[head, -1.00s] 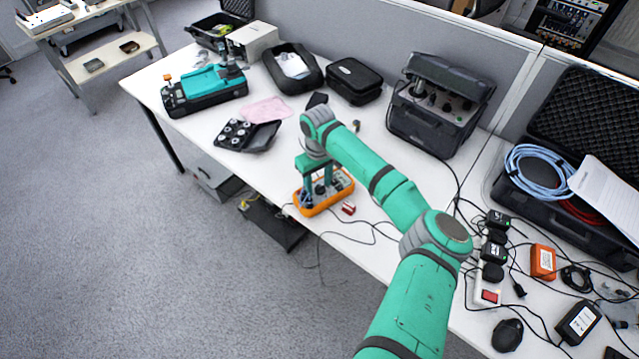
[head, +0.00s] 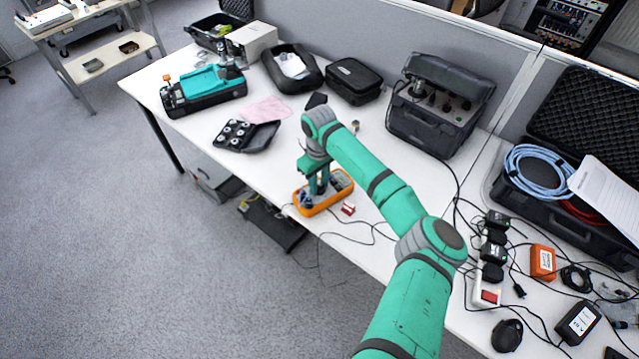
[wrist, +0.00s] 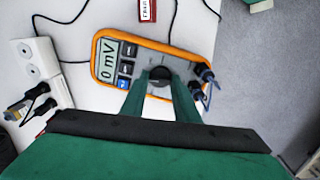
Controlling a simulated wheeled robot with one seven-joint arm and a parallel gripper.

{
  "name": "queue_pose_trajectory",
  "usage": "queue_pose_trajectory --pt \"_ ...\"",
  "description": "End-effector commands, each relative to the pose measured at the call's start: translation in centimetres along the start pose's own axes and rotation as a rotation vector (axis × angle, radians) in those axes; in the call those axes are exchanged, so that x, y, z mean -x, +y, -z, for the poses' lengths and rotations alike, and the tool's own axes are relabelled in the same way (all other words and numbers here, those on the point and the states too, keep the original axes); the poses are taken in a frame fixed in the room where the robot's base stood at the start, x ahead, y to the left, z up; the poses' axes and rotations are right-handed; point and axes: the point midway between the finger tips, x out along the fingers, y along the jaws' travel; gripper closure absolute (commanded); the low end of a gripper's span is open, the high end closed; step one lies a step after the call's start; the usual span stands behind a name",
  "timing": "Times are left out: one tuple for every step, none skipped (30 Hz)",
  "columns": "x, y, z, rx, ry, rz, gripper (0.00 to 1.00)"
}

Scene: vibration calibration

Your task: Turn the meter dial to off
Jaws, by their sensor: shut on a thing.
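The orange-edged meter (head: 322,208) lies flat on the white table, under the end of my arm. In the wrist view the meter (wrist: 110,85) has a grey screen (wrist: 107,62) reading "0 mV", with several small buttons beside it. Its round black dial (wrist: 160,75) sits between my fingertips. My gripper (wrist: 160,88) is shut on the dial, with one green finger on each side; it also shows in the head view (head: 318,190). Dark plugs (wrist: 204,82) sit in the meter's end. The dial's markings are too small to read.
A small red-and-white block (head: 348,208) and thin cables lie beside the meter. A power strip (head: 487,291) with black adapters stands to the right. A black tray (head: 262,137) and a grey-black case (head: 437,110) are farther back.

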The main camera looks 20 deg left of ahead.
Motion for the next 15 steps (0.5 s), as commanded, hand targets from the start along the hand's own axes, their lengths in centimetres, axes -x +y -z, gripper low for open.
queue_pose_trajectory --pt "-0.07 -0.03 0.04 0.031 0.001 0.001 0.95" --pt "-0.09 -0.04 0.02 0.055 0.001 0.001 0.95" --pt "-0.10 -0.08 0.00 0.086 0.001 0.002 0.95" --pt "-0.10 -0.08 0.01 0.111 0.001 0.002 0.95" --pt "-0.11 -0.08 0.02 0.137 0.001 0.001 0.95" --pt "-0.09 -0.11 0.05 0.170 0.001 0.001 0.95" --pt "-0.09 -0.16 0.07 0.195 0.001 0.002 0.95" --pt "-0.11 -0.23 0.09 0.220 0.000 0.002 0.95" --pt "-0.13 -0.29 0.13 0.253 -0.001 0.001 0.95" --pt "-0.12 -0.32 0.18 0.277 0.000 0.001 0.95" --pt "-0.09 -0.34 0.22 0.300 0.001 0.001 0.95" --pt "-0.09 -0.38 0.23 0.329 0.000 0.001 0.95" --pt "-0.11 -0.40 0.22 0.350 0.000 0.001 0.95" --pt "-0.12 -0.41 0.22 0.370 0.000 0.001 0.95" --pt "-0.12 -0.43 0.20 0.395 0.000 0.002 0.95"
